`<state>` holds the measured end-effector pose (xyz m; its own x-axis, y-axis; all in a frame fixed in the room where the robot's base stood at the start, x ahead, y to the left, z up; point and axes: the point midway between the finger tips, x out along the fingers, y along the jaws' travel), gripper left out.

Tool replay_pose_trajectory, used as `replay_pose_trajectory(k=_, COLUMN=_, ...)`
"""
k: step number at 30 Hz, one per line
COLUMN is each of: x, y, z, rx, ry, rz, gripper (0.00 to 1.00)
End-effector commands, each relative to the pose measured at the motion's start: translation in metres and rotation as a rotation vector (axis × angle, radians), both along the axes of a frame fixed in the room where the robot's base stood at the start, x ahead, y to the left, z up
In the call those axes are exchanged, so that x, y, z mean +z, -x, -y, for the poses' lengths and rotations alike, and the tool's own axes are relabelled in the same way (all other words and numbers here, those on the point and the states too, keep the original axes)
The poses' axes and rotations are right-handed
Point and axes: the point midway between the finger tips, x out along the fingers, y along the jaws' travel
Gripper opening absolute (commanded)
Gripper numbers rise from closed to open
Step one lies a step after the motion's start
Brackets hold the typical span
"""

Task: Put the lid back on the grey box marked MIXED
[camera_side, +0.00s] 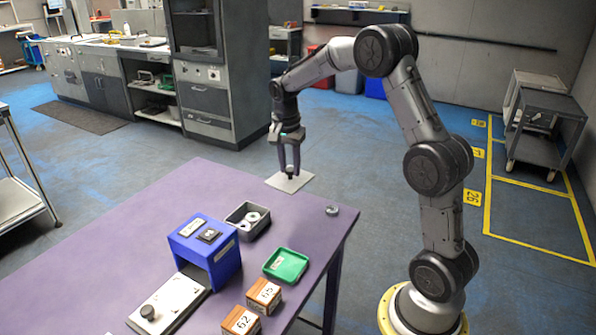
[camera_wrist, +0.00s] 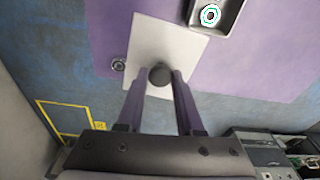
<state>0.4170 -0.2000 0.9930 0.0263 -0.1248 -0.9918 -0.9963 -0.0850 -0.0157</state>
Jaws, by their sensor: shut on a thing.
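A flat light-grey lid (camera_side: 296,182) with a dark round knob is at the table's far edge. It also shows in the wrist view as a pale plate (camera_wrist: 165,42), with the knob (camera_wrist: 160,74) between the fingertips. My gripper (camera_side: 290,174) points down and is shut on the knob; it also shows in the wrist view (camera_wrist: 160,78). I cannot tell whether the lid touches the table. An open grey box (camera_side: 233,216) with white round items inside stands nearer the table's middle, apart from the lid; its edge shows in the wrist view (camera_wrist: 232,22). No marking is readable on it.
Beside the grey box stands a blue box-shaped unit (camera_side: 226,262), with a pale plate (camera_side: 178,296) bearing a dark knob in front. A green tray (camera_side: 286,265) and two brown numbered boxes (camera_side: 264,291) (camera_side: 240,320) stand nearby. A small ring (camera_side: 332,210) lies near the right edge.

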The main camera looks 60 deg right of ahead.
Motion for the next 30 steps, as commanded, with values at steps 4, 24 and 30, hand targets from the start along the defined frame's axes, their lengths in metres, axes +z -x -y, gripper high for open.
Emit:
replay_pose_trajectory(k=4, x=-0.005, y=-0.047, z=-0.028, rx=0.009, ry=0.0, rz=0.003, gripper=0.0)
replay_pose_trajectory(k=24, x=-0.046, y=-0.093, z=-0.087, rx=0.11, ry=-0.005, rz=-0.019, gripper=0.0)
replay_pose_trajectory(k=30, x=-0.064, y=-0.093, z=-0.087, rx=0.11, ry=-0.005, rz=-0.018, gripper=0.0)
